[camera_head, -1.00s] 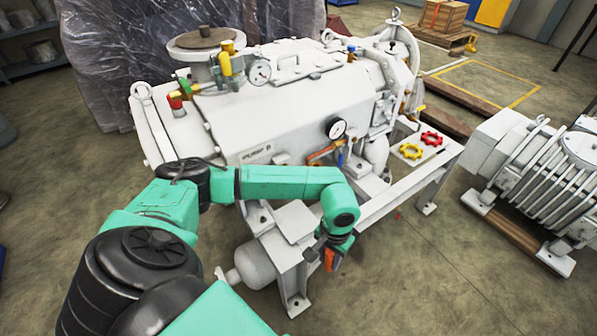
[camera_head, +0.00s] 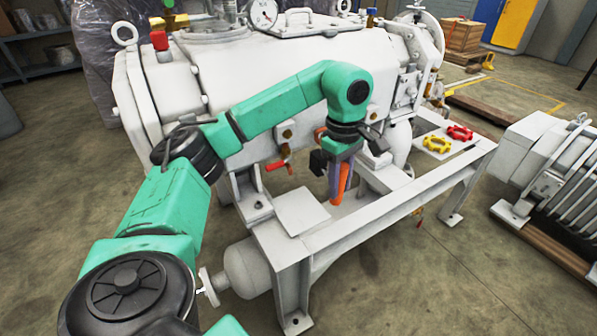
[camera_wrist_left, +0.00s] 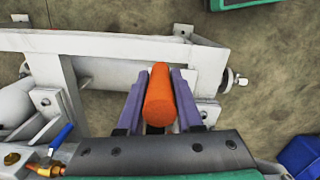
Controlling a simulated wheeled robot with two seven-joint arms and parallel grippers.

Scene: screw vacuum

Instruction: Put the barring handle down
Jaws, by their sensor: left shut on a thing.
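The barring handle (camera_head: 345,178) is an orange bar, and in the head view it hangs roughly upright beside the purple fingers. My left gripper (camera_head: 337,192) is shut on it, pointing down over the grey machine frame (camera_head: 385,205). In the left wrist view the orange handle (camera_wrist_left: 161,103) lies between the two purple fingers of the left gripper (camera_wrist_left: 160,88). Its far part is hidden. I cannot tell whether its lower end touches the frame. My right gripper is not in view.
The white vacuum pump (camera_head: 240,80) stands behind the arm. A yellow handwheel (camera_head: 437,144) and a red handwheel (camera_head: 459,132) lie on a plate at the frame's right end. A flat grey plate (camera_head: 301,211) is left of the gripper. A finned unit (camera_head: 560,170) stands at right.

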